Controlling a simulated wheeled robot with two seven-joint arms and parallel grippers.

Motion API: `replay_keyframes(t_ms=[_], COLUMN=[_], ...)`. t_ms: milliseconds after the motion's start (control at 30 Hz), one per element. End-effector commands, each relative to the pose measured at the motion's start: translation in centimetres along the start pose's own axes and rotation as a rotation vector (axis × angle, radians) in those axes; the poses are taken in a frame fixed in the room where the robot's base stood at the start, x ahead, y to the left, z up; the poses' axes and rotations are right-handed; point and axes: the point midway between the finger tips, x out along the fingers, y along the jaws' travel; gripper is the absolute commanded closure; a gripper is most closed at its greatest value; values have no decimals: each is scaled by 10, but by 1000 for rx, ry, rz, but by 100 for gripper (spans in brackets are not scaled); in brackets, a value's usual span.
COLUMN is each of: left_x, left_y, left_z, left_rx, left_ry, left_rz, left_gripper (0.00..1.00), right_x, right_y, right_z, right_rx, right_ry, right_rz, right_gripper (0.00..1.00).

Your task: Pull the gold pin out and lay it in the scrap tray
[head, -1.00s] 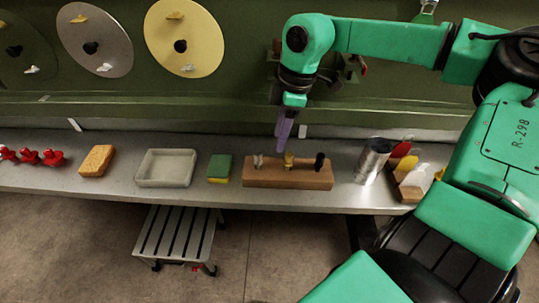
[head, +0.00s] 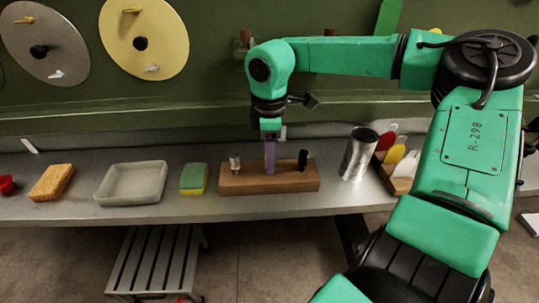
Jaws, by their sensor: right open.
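A wooden block (head: 236,186) on the grey bench holds upright pins. A silver pin (head: 234,163) stands at its left end and a black pin (head: 303,160) at its right end. My right gripper (head: 270,168) points straight down at the middle of the block, with its purple fingers between those two pins. The fingers hide the gold pin's place, so I cannot see the pin or whether it is between them. The right gripper is open. A shallow pale grey tray (head: 134,197), empty, lies on the bench left of the block. My left gripper is not in view.
A green and yellow sponge (head: 193,178) lies between tray and block. A metal can (head: 358,155) and a holder with coloured paddles (head: 398,165) stand right. A slatted stool (head: 155,262) is below.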

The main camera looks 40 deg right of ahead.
Motion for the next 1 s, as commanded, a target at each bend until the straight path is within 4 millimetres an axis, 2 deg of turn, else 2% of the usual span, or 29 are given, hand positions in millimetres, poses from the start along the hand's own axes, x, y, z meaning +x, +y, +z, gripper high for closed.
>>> replay_keyframes(t_ms=[67, 200, 467, 1000], left_x=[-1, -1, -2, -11], left_y=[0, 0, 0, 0], left_z=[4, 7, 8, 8], left_rx=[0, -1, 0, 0], left_ry=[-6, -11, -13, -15], left_rz=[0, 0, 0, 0], left_gripper=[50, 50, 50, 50], right_x=[-1, -1, -3, -20], right_y=[0, 0, 0, 0], right_z=[0, 0, 0, 0], right_rx=[0, 0, -1, -1], right_ry=[0, 0, 0, -1], right_rz=[0, 0, -1, 0], right_gripper=[52, 100, 100, 100])
